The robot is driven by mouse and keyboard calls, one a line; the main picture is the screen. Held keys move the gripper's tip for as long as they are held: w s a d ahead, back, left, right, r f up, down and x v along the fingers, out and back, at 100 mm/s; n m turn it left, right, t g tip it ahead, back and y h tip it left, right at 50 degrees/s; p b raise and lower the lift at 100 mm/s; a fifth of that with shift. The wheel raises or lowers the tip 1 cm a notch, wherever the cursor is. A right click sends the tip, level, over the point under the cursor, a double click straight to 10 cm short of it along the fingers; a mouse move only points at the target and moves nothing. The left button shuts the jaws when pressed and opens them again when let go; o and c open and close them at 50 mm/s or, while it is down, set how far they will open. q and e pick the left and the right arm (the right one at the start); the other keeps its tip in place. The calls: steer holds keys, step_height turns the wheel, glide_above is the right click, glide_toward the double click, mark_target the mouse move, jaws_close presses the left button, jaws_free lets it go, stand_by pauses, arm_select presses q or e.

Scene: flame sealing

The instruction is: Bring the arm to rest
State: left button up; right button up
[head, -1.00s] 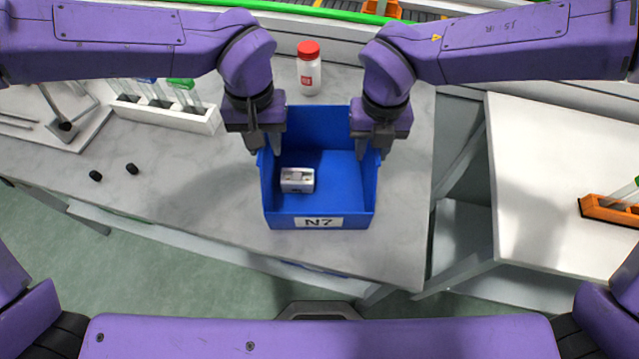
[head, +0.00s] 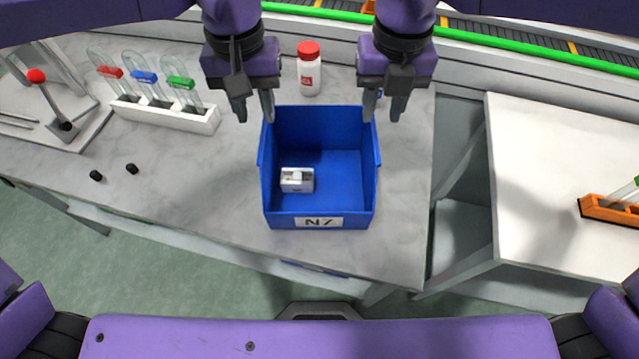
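My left gripper (head: 254,106) hangs above the back left corner of the blue bin (head: 320,209), with its fingers apart and nothing between them. My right gripper (head: 383,106) hangs above the back right corner of the bin, also with its fingers apart and empty. Both grippers are clear of the bin's walls. The bin stands upright on the marble-look table and carries an N7 label on its front. A small white-grey block (head: 297,180) lies inside it, toward the left.
A red-capped white bottle (head: 309,75) stands behind the bin. A white rack (head: 165,114) with capped tubes stands at the left, beside a metal stand (head: 62,120). Two small black pieces (head: 132,169) lie on the table. An orange rack (head: 608,210) sits on the right table.

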steer(key=shift+r, duration=0.55)
